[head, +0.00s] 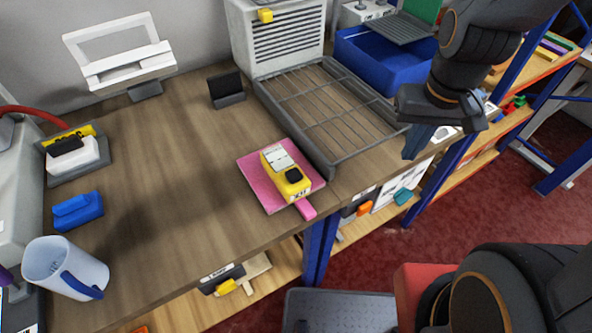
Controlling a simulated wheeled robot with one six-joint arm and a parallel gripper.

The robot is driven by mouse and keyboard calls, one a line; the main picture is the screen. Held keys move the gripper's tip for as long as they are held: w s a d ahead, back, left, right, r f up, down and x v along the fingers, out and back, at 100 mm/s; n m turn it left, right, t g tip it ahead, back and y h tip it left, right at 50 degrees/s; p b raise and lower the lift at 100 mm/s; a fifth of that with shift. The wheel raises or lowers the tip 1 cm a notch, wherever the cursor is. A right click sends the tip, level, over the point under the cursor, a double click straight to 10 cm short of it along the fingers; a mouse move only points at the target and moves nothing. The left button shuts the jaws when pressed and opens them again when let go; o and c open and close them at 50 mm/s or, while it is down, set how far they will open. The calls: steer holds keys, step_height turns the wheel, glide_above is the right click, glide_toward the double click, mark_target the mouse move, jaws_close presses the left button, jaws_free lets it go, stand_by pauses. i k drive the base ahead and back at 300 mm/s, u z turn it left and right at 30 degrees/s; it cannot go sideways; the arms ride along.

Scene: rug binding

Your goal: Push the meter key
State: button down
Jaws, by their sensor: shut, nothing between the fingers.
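A yellow meter (274,160) with a white panel lies on a pink pad (252,184) near the front edge of the wooden table. A dark raised key (292,175) sits on the meter's near end. My gripper (411,152) is at the upper right, its fingers pointing down and shut with nothing between them. In the picture it is to the right of the meter and clearly apart from it. The key is in plain view and nothing covers it.
A grey wire-mesh tray (335,172) lies behind and right of the meter. A blue bin (362,62) stands farther back. A clear cup (62,266), a blue block (77,210) and a small black stand (227,90) are leftward. The table's middle is bare.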

mark_target(294, 175)
steer(key=k, duration=1.35)
steer(key=u, duration=0.6)
steer(key=i, duration=0.5)
